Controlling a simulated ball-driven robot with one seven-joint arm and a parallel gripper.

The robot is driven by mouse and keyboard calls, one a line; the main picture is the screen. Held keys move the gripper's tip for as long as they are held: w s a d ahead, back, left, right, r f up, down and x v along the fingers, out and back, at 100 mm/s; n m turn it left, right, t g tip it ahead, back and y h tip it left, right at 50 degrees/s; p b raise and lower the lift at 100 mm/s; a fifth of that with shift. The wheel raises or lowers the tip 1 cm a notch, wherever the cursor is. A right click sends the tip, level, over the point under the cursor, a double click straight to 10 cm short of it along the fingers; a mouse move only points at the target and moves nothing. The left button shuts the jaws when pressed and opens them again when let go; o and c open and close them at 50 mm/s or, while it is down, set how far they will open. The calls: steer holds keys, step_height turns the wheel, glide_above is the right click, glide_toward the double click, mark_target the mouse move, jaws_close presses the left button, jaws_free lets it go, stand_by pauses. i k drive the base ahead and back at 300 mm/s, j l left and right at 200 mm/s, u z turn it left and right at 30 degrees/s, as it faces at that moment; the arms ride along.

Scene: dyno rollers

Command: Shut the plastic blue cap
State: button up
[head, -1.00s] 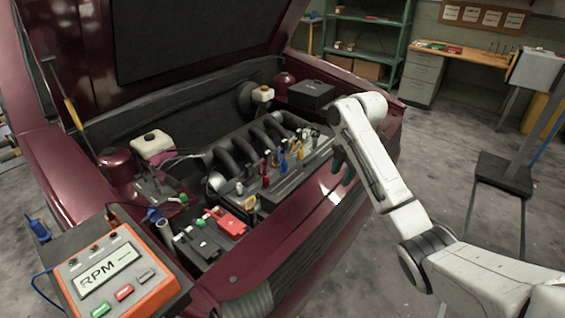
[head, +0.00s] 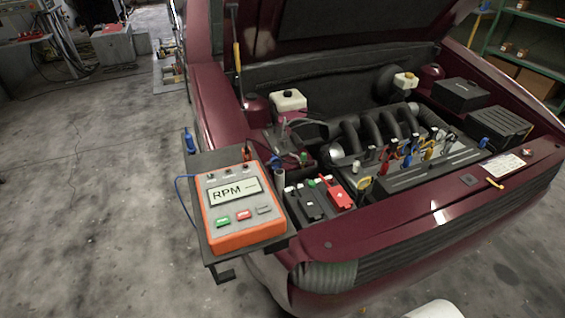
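A small blue piece (head: 277,161), which looks like the blue cap, is at the left front of the engine bay. It sits at the top of a pale upright filler neck (head: 280,178), just behind the RPM meter and left of the battery. It is too small to tell exactly how far the cap stands open. My gripper is out of view. Only a white rounded part of my arm shows at the bottom edge, right of centre.
An orange RPM meter (head: 236,212) rests on a dark tray (head: 205,165) at the car's front left corner. The battery (head: 305,205) with its red cover (head: 336,194) is right of the neck. The raised hood (head: 350,25) overhangs the bay. Floor (head: 90,200) at left is clear.

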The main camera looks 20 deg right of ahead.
mark_target(274, 159)
steer(key=u, duration=0.55)
steer(key=i+u, duration=0.15)
steer(key=u, duration=0.9)
steer(key=i+u, duration=0.15)
steer(key=u, duration=0.9)
steer(key=i+l+u, duration=0.1)
steer(key=u, duration=0.4)
steer(key=l+u, duration=0.15)
steer(key=u, duration=0.4)
steer(key=l+u, duration=0.1)
steer(key=u, duration=0.4)
steer(key=l+z, duration=0.25)
steer(key=l, duration=0.25)
steer(key=i+l+z, duration=0.1)
steer(key=l+z, duration=0.2)
steer(key=l, duration=0.15)
steer(key=l+z, duration=0.25)
steer(key=z, duration=0.15)
steer(key=k+l+z, duration=0.1)
steer(key=l+z, duration=0.5)
steer(key=z, duration=0.15)
steer(key=l+z, duration=0.4)
steer(key=i+j, duration=0.05)
steer(key=j, duration=0.1)
